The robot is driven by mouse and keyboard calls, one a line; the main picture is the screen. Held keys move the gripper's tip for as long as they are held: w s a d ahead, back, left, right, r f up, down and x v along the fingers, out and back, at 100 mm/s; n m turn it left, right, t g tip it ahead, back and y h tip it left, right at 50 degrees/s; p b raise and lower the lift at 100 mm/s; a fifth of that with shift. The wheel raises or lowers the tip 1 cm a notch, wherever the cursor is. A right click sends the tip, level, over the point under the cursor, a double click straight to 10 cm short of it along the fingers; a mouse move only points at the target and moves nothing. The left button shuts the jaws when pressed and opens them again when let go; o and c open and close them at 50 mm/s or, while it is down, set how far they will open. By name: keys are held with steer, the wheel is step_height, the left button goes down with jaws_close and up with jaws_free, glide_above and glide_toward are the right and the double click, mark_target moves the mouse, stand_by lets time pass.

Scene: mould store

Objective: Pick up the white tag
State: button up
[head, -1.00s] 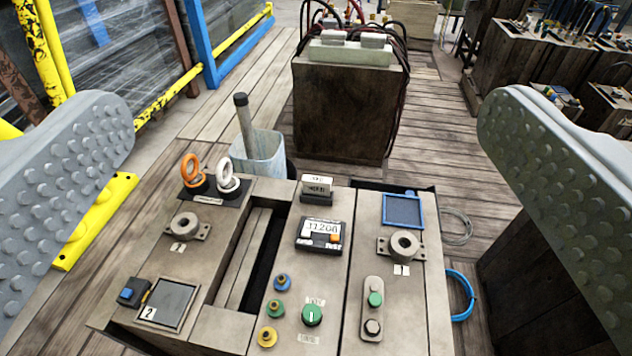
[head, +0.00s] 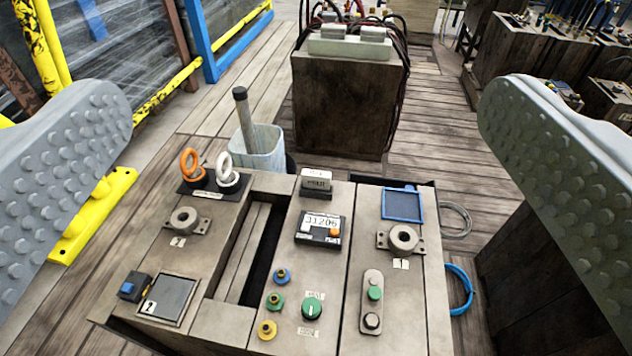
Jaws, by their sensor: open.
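The thing that best fits the white tag is a white ring-shaped piece (head: 224,166) standing upright in a black holder (head: 213,191) at the upper left of the grey console. An orange ring (head: 188,163) of the same shape stands just left of it in that holder. My gripper (head: 308,125) is wide open, with a grey studded finger at each side of the picture. Nothing is between the fingers at close range. The white ring lies beyond them, left of the middle, and neither finger touches it.
The console (head: 255,310) carries buttons, a display (head: 319,229) and a blue-framed pad (head: 402,204). A pale bin (head: 262,148) with an upright rod (head: 244,115) stands just behind the rings. A dark wooden cabinet (head: 340,105) is behind it. Planked floor is open around the cabinet.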

steer(key=c, duration=0.3)
steer(key=m+g, duration=0.2)
steer(key=g, duration=1.5)
glide_above(316, 173)
step_height(316, 173, down, 24)
steer(key=f, duration=1.2)
steer(key=shift+s+d, duration=0.15)
steer(key=shift+d, duration=0.05)
steer(key=shift+a+f, duration=0.15)
steer(key=shift+f, duration=2.65)
steer(key=shift+c, duration=0.4)
steer(key=c, duration=1)
